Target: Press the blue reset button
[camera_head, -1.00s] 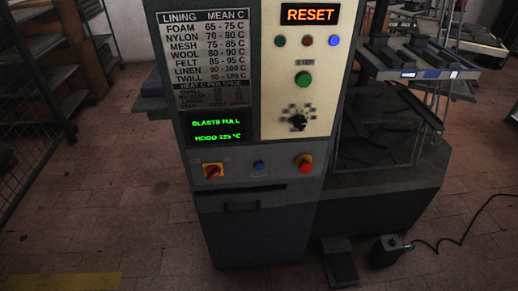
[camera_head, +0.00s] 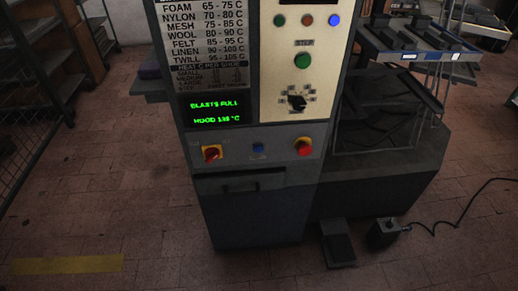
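A lit blue lamp (camera_head: 334,20) is at the upper right of the cream panel. Neither of my grippers is in view.
A green button (camera_head: 302,61) and a black selector knob (camera_head: 297,102) are on the cream panel. A foot pedal (camera_head: 337,243) and a small black box with a cable (camera_head: 384,233) lie on the floor at the right. The floor in front is clear, with a yellow stripe (camera_head: 68,265).

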